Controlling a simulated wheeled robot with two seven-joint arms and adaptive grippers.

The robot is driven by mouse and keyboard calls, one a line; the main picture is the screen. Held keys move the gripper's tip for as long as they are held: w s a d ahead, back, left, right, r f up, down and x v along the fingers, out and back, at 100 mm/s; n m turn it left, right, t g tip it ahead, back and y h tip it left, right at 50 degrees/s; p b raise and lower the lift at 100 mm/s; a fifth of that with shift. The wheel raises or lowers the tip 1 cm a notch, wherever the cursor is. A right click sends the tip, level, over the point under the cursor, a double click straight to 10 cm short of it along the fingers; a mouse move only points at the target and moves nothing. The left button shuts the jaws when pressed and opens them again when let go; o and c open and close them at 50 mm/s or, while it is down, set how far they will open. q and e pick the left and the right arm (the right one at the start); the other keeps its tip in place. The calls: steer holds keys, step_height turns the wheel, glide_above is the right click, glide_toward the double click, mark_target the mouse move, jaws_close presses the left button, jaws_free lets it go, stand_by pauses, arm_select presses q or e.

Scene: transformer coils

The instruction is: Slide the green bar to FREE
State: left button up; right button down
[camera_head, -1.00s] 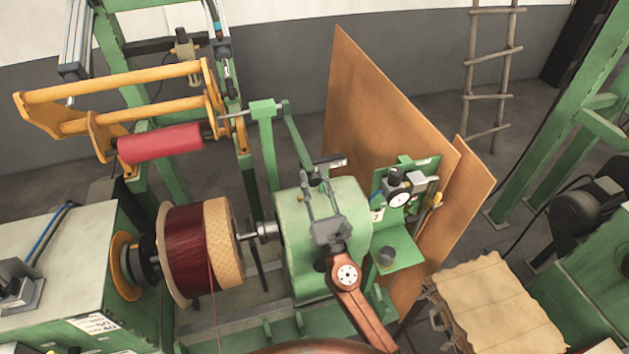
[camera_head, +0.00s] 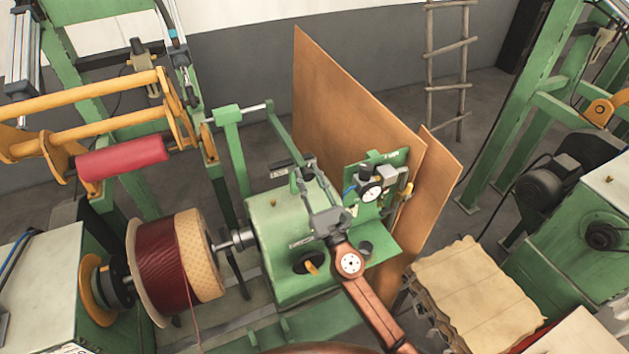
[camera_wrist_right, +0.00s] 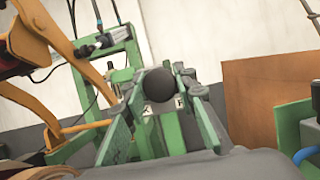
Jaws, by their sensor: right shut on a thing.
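The green bar (camera_head: 285,130) comes down from a crosspiece to the top of the green rounded housing (camera_head: 275,225). In the right wrist view, a dark round knob (camera_wrist_right: 158,84) sits between my fingers, with small white labels behind it, too small to read surely. In the head view, my right gripper (camera_head: 304,180) is over the housing top, closed around the bar's lower end. The fingers partly hide that end. A dark plate and a small pale label (camera_head: 278,172) lie left of the gripper. My left gripper is out of view.
A dial gauge on a green bracket (camera_head: 372,190) stands close right of my gripper. Wooden panels (camera_head: 350,110) stand behind. A wire-wound spool (camera_head: 165,270) and a red roller (camera_head: 122,158) are at left.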

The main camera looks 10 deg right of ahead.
steer(key=d, duration=0.3)
steer(key=shift+w+d, duration=0.25)
steer(key=shift+w, duration=0.1)
steer(key=c, duration=2)
jaws_free()
steer(key=o, duration=0.4)
steer(key=shift+d, duration=0.15)
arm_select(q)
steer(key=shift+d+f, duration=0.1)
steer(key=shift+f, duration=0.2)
arm_select(e)
steer(key=v, duration=1.2)
